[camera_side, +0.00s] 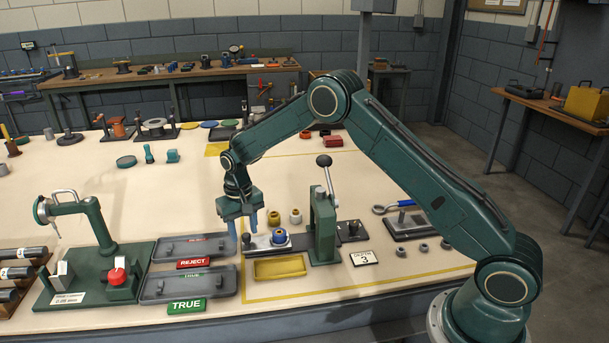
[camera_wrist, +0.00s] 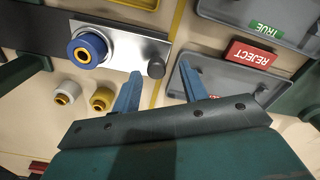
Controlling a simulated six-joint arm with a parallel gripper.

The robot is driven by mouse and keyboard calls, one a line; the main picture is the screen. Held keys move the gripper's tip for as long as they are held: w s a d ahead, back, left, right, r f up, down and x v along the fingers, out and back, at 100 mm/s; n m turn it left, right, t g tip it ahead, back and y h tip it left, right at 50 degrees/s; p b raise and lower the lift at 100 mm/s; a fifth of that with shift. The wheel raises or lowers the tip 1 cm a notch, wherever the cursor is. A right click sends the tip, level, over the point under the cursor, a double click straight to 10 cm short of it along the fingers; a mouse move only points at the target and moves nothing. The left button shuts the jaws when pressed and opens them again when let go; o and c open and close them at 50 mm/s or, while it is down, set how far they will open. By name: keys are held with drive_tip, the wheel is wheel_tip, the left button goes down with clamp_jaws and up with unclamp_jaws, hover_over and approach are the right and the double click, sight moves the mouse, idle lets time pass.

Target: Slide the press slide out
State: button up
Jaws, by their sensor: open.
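The press slide is a bright metal plate (camera_side: 258,243) that sticks out to the left of the green lever press (camera_side: 322,228). It carries a blue bushing with a brass centre (camera_side: 279,237). In the wrist view the slide (camera_wrist: 128,48) has a dark round knob (camera_wrist: 156,68) at its outer end and the blue bushing (camera_wrist: 87,48) near the press. My gripper (camera_side: 243,232) is open and points down at the slide's outer end. In the wrist view the knob shows between the tips of my blue fingers (camera_wrist: 159,72); I cannot tell the height gap.
A yellow tray (camera_side: 278,269) lies in front of the slide. Grey trays by the REJECT sign (camera_side: 193,263) and the TRUE sign (camera_side: 186,306) lie to the left. A white bushing (camera_wrist: 67,92) and a yellow bushing (camera_wrist: 102,98) stand beside the slide.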

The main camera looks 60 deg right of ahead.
wheel_tip(320, 180, up, 13)
drive_tip(key=shift+f, duration=0.15)
idle(0.4)
drive_tip(key=s+r+n+t, duration=0.2)
drive_tip(key=s+r+t, duration=0.1)
drive_tip(key=s+r, duration=1.5)
drive_tip(key=s+f+n+t, duration=0.1)
drive_tip(key=s+f+t, duration=0.1)
drive_tip(key=s, duration=1.8)
drive_tip(key=shift+s+f+n+t, duration=0.3)
drive_tip(key=shift+f, duration=0.6)
